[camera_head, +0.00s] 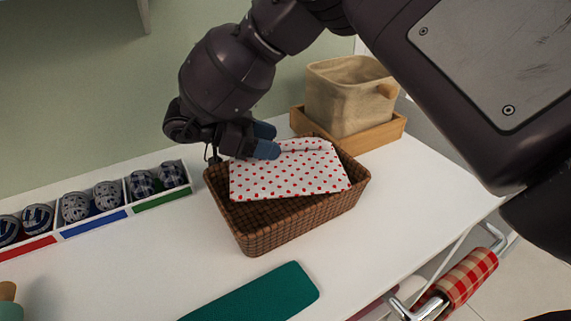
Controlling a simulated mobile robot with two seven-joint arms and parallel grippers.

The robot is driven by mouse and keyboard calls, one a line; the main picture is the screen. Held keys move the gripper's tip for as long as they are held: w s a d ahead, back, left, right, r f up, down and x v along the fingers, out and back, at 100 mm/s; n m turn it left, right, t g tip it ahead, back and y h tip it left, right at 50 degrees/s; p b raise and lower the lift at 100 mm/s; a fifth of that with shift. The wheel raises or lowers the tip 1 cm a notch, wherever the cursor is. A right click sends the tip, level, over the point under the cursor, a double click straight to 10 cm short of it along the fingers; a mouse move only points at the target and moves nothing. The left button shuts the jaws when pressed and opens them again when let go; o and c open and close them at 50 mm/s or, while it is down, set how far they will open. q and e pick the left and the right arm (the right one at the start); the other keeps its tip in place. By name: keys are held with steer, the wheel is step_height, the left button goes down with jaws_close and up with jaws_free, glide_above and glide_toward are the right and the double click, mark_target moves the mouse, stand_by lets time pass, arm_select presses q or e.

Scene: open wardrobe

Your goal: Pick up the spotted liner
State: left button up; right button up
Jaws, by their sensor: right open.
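The spotted liner (288,174), white with red dots, lies tilted in the top of a brown woven basket (285,227). It rests toward the back, and the basket's dark inside shows in front of it. My right gripper (268,141) reaches in from above, its blue fingertips at the back left edge of the liner. The fingers are open; whether they touch the liner is hard to tell. My left gripper is out of view.
A beige fabric bin (349,98) in a wooden tray (382,137) stands behind the basket. A divided white box (128,208) of rolled socks is at left. A green mat (262,297) lies in front. A red checked cloth (466,277) hangs on a rail at lower right.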

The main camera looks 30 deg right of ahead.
steer(key=c, duration=1.1)
